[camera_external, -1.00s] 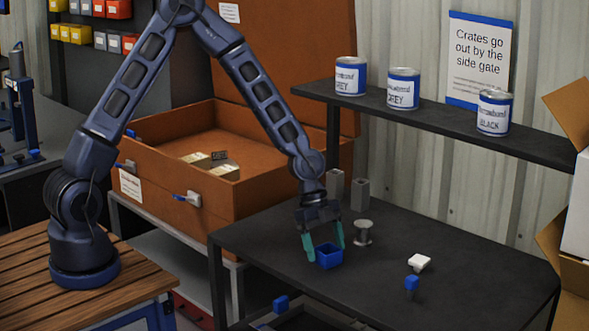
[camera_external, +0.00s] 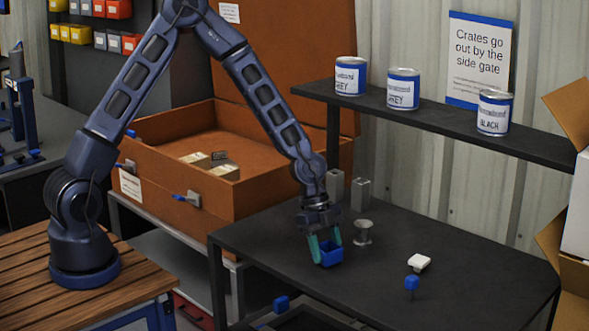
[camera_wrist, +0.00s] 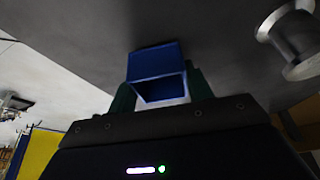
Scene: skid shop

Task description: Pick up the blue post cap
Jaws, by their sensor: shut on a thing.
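The blue post cap (camera_external: 330,254) is a small, hollow, square blue cap at the left part of the dark table. My gripper (camera_external: 326,250) is over it, with its green fingers shut on the cap. In the wrist view the cap (camera_wrist: 158,72) sits between the two fingers, its open side partly facing the camera. My gripper (camera_wrist: 160,95) hides part of the cap's near end. I cannot tell whether the cap touches the tabletop.
A grey metal spool (camera_external: 363,232) stands close right of the gripper; it also shows in the wrist view (camera_wrist: 290,40). Two grey posts (camera_external: 360,194) stand behind. A white piece (camera_external: 419,262) and a blue-headed piece (camera_external: 411,284) lie to the right. A shelf (camera_external: 440,118) with cans overhangs the back.

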